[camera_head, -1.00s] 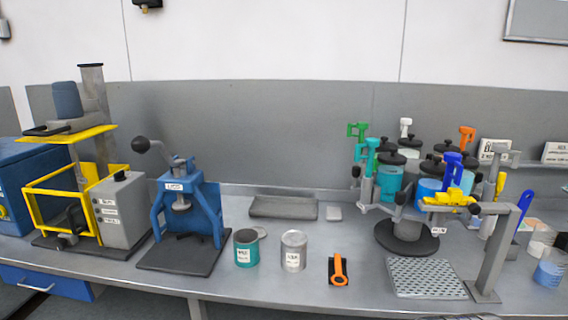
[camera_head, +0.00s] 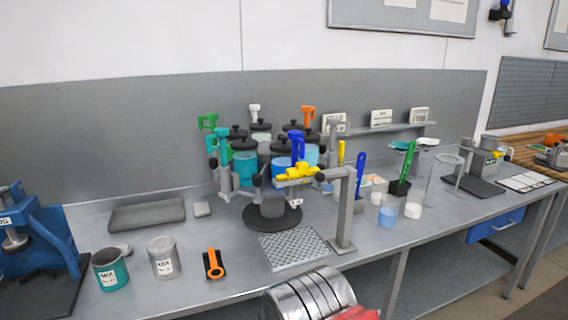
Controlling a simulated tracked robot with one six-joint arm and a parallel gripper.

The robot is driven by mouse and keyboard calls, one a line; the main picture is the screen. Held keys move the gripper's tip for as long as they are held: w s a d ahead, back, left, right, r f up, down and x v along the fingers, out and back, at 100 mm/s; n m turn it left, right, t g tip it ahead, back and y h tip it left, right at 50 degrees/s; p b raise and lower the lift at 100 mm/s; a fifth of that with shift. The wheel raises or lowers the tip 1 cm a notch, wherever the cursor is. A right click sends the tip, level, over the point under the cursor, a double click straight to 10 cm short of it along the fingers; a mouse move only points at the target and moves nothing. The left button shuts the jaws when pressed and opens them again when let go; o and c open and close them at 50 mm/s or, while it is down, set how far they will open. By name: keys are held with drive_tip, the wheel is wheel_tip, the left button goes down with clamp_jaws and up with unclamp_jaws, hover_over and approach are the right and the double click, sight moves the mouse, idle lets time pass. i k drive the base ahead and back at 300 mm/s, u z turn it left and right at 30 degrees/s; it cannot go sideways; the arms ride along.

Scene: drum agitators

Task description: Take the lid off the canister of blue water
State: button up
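The carousel (camera_head: 273,217) of canisters stands at the middle of the bench on a round black base. A blue canister (camera_head: 281,173) is on its front side, partly behind a yellow clamp and a blue handle. A black lid (camera_head: 283,148) with a knob sits on it. A lighter blue canister (camera_head: 312,156) stands behind it to the right, and a teal canister (camera_head: 245,168) to the left, both with black lids. My gripper's fingers are not in view. A silver and red part, which seems to be my arm, shows at the bottom centre, below the bench's front edge.
Green, teal, white, orange and blue handles surround the carousel. A grey post (camera_head: 345,212) and perforated plate (camera_head: 292,248) stand in front of it. Two tins and an orange tool (camera_head: 213,264) are at front left. Cups and a green scoop (camera_head: 404,168) stand to the right.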

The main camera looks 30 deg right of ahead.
sight(283, 146)
drive_tip(key=z, duration=1.5)
drive_tip(key=i, duration=0.65)
drive_tip(key=u, duration=1.6)
